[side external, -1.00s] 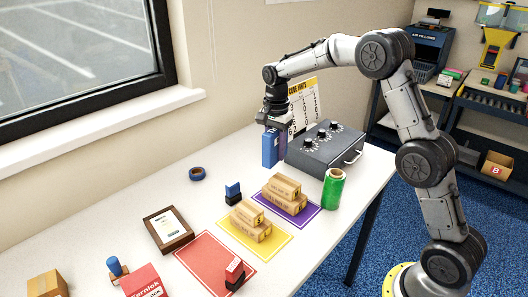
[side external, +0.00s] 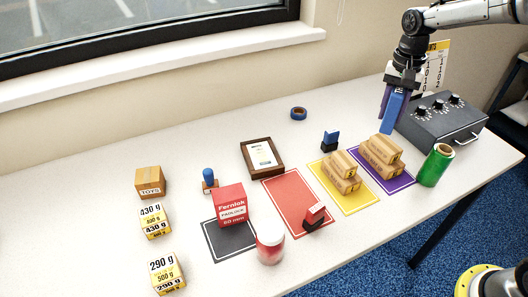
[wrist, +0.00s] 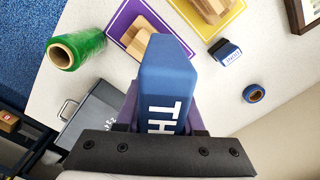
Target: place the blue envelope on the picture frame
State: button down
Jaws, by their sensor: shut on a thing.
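The blue envelope (side external: 392,113) is a thick blue block with white lettering, held upright at the back right of the table in the side view. My gripper (side external: 395,92) is shut on its upper part. In the wrist view the envelope (wrist: 167,70) sits between the purple fingers of my gripper (wrist: 162,118). The picture frame (side external: 278,168) has a brown wooden rim and lies flat near the table's middle, left of my gripper. A corner of the picture frame (wrist: 296,14) shows at the top right of the wrist view.
A grey box with knobs (side external: 440,128) and a green roll (side external: 434,166) stand close to my gripper. Cartons (side external: 342,178) lie on yellow and purple mats. A blue-and-black stamp (side external: 330,141) and blue tape (side external: 298,113) stand between the envelope and the frame.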

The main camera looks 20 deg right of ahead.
jog(key=s+a+r+n, duration=0.2)
jog(key=a+n, duration=0.8)
jog(key=a, duration=1.1)
send_over(276, 158)
notch_tip(276, 158, down, 9)
jog(key=shift+s+d, duration=0.15)
jog(key=shift+f, duration=0.2)
jog(key=shift+w+f, duration=0.2)
jog(key=shift+f, duration=1.45)
jog(key=c, duration=0.5)
grip_release()
jog(key=shift+f, duration=0.1)
